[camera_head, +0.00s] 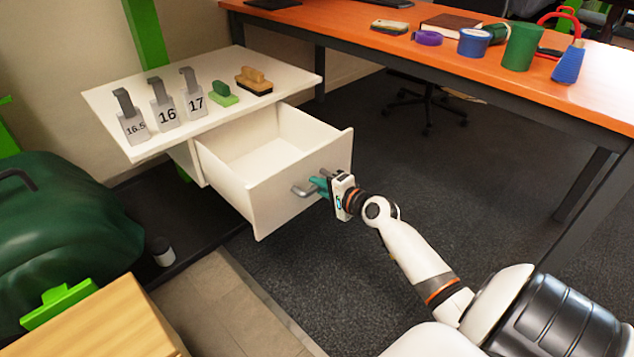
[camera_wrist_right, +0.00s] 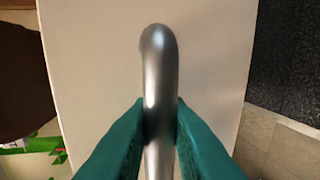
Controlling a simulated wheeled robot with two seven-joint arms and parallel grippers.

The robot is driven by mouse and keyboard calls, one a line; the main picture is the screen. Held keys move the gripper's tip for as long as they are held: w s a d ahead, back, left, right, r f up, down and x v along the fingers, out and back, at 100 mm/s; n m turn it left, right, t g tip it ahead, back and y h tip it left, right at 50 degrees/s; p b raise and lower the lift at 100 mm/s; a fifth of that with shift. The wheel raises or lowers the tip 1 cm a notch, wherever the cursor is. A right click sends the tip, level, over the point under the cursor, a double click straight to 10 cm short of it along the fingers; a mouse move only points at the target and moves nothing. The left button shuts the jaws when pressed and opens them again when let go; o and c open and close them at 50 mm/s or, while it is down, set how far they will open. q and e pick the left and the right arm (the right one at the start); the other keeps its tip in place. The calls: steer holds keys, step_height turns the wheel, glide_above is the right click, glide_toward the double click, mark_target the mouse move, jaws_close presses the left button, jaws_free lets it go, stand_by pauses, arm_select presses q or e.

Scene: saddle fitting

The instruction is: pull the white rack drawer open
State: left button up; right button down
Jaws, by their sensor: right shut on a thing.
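The white rack drawer (camera_head: 270,206) stands out from under the white rack top (camera_head: 205,132) in the head view, and its empty inside shows. A grey bar handle (camera_head: 303,190) is on its front panel. My right gripper (camera_head: 322,186) is at the handle, with its teal fingers shut on the bar. In the right wrist view the two teal fingers (camera_wrist_right: 160,120) press on both sides of the silver handle (camera_wrist_right: 158,60), with the white drawer front (camera_wrist_right: 100,50) behind it. My left gripper is not in view.
Numbered grey tags (camera_head: 163,104), a green brush (camera_head: 222,94) and a brown brush (camera_head: 254,81) stand on the rack top. An orange table (camera_head: 440,60) with tape rolls is at the back right. A wooden box (camera_head: 100,325) is at front left.

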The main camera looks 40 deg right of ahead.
steer(key=c, duration=1.4)
jaws_free()
steer(key=shift+c, duration=0.2)
steer(key=a+p+v, duration=0.1)
steer(key=p+v, duration=0.1)
steer(key=v, duration=1)
steer(key=shift+d, duration=0.4)
